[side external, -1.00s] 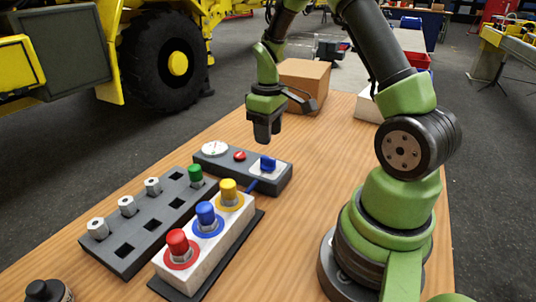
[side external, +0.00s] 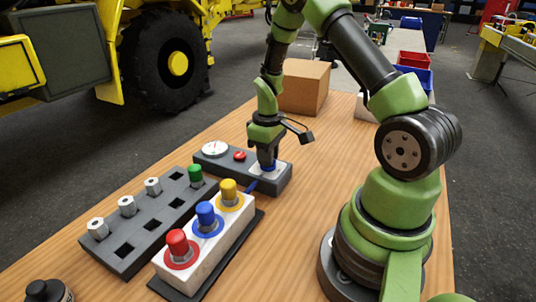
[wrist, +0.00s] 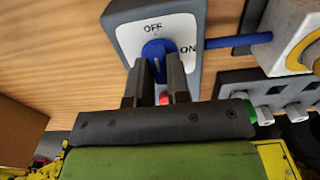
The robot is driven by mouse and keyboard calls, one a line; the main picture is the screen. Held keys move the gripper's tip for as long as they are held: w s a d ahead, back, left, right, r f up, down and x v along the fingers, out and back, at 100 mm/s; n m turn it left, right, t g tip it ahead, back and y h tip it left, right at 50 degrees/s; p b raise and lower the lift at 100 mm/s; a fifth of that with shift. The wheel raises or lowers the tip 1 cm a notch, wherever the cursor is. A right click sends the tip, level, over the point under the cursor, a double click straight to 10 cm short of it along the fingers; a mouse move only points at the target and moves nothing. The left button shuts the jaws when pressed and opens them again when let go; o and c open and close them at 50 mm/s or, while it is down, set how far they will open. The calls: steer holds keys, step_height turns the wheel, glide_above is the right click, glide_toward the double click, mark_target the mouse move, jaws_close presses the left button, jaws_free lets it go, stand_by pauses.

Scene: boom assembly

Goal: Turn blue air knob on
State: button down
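The blue air knob (wrist: 154,47) sits on a white plate (wrist: 127,33) marked OFF and ON. OFF is at the top of the plate in the wrist view, and ON is to the right of the knob. My gripper (wrist: 157,62) is down at the knob, with one finger on each side of it. The fingers stand apart; I cannot tell whether they touch the knob. In the side view my gripper (side external: 267,164) points straight down and hides most of the knob (side external: 269,168).
A gauge (side external: 215,149) and a red button (side external: 239,156) share the knob's grey box (side external: 283,180). A white block (side external: 215,247) with red, blue and yellow fittings stands in front. A grey rack (side external: 145,231) is at left. A cardboard box (side external: 305,87) stands behind.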

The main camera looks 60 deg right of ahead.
steer(key=shift+m, duration=0.3)
steer(key=m, duration=0.3)
steer(key=shift+m, duration=0.3)
steer(key=m, duration=1.3)
steer(key=shift+m, duration=0.3)
stand_by(0.3)
steer(key=c, duration=1.1)
jaws_free()
steer(key=shift+r, duration=0.1)
